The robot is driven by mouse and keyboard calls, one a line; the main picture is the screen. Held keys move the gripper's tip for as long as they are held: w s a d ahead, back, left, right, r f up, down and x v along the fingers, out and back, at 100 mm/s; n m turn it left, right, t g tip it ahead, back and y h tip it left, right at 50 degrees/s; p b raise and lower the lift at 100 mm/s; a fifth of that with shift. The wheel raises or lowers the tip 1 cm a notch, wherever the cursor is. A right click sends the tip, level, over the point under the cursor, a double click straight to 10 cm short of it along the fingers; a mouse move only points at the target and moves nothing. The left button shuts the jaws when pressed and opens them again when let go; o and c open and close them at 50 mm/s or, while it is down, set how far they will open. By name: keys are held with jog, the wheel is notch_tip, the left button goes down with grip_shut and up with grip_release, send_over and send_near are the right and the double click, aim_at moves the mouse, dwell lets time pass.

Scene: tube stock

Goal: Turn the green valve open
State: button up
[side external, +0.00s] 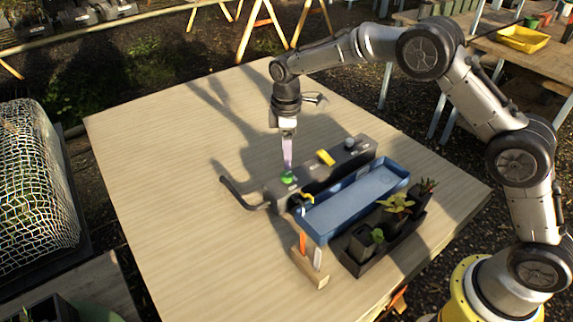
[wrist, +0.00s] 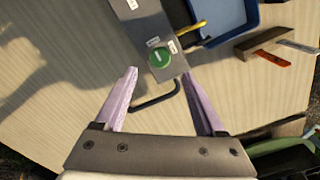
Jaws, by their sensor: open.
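The green valve (side external: 288,178) is a round knob on top of a dark grey box (side external: 312,181), near the box's left end. In the wrist view the green valve (wrist: 159,57) shows a pale bar mark across its face, beside a small white label. My gripper (side external: 287,160) points down just above the valve. In the wrist view my gripper (wrist: 168,88) has its two pale purple fingers spread apart, with nothing between them. The valve appears slightly beyond the fingertips, roughly between them. I cannot tell whether a finger touches it.
A yellow handle (side external: 325,157) and a grey knob (side external: 349,143) are on the same box. A black curved pipe (side external: 235,193) sticks out from its left end. A blue trough (side external: 350,202), a wooden tool block (side external: 309,269) and a black plant tray (side external: 383,245) stand nearby. The table's left is clear.

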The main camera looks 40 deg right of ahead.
notch_tip(320, 180, up, 7)
dwell(0.3)
jog(key=shift+d+r, duration=0.1)
notch_tip(320, 180, up, 11)
jog(key=s+d+t, duration=0.2)
jog(key=s+d, duration=0.1)
jog(key=s+d+r+m+t, duration=0.2)
jog(key=s+d+r+m, duration=0.15)
jog(key=s+r, duration=0.7)
jog(key=s+d+f+m+t, duration=0.1)
jog(key=s, duration=0.6)
jog(key=s+d+f+m+t, duration=0.1)
jog(key=s+d+f+m, duration=0.1)
jog(key=s, duration=0.6)
jog(key=s+f+m, duration=0.5)
jog(key=s+f, duration=0.3)
jog(key=shift+d+f, duration=0.2)
jog(key=shift+f, duration=0.15)
